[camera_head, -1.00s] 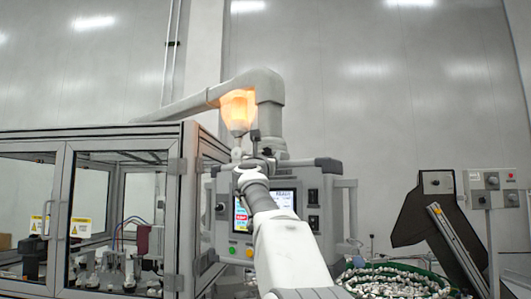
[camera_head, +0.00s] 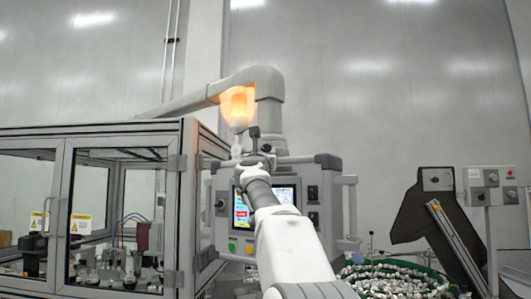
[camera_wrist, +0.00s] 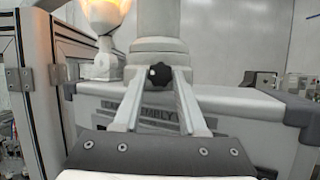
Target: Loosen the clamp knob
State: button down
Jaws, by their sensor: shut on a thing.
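The clamp knob (camera_wrist: 159,75) is a small black lobed knob on the front of a thick grey post (camera_wrist: 160,50) in the wrist view. My gripper (camera_wrist: 159,80) reaches it with two pale fingers that slant inward and meet at the knob's sides. It is shut on the knob. In the head view my gripper (camera_head: 254,152) is small, in front of the post's foot above the control panel. The knob cannot be made out there behind my wrist.
A control panel (camera_head: 284,194) with a lit screen stands just below my gripper. A glowing orange lamp (camera_head: 238,106) hangs at upper left from a grey arm. A glazed machine enclosure (camera_head: 170,230) is on the left. A green-rimmed bowl of small parts (camera_head: 395,283) is lower right.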

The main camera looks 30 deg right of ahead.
jog(key=n+t+y, duration=0.1)
jog(key=n, duration=0.1)
jog(key=n+y, duration=0.1)
jog(key=n, duration=0.2)
jog(key=shift+s+d+r+n+t+p, duration=0.1)
jog(key=shift+s+d+n+t+p, duration=0.1)
jog(key=shift+n+t+p, duration=0.15)
jog(key=n+t+y+p, duration=0.1)
jog(key=n+y, duration=0.2)
jog(key=n, duration=0.2)
jog(key=shift+d+r, duration=0.1)
jog(key=n+y+p, duration=0.1)
jog(key=n, duration=0.1)
jog(key=n+y+p, duration=0.1)
jog(key=n, duration=0.2)
jog(key=shift+s+d+r+g+p, duration=0.15)
jog(key=shift+g+p, duration=0.1)
jog(key=shift+p, duration=0.15)
jog(key=shift+n+y+p, duration=0.5)
jog(key=shift+n+p, duration=0.05)
jog(key=shift+n, duration=1)
jog(key=shift+c, duration=2.3)
grip_release()
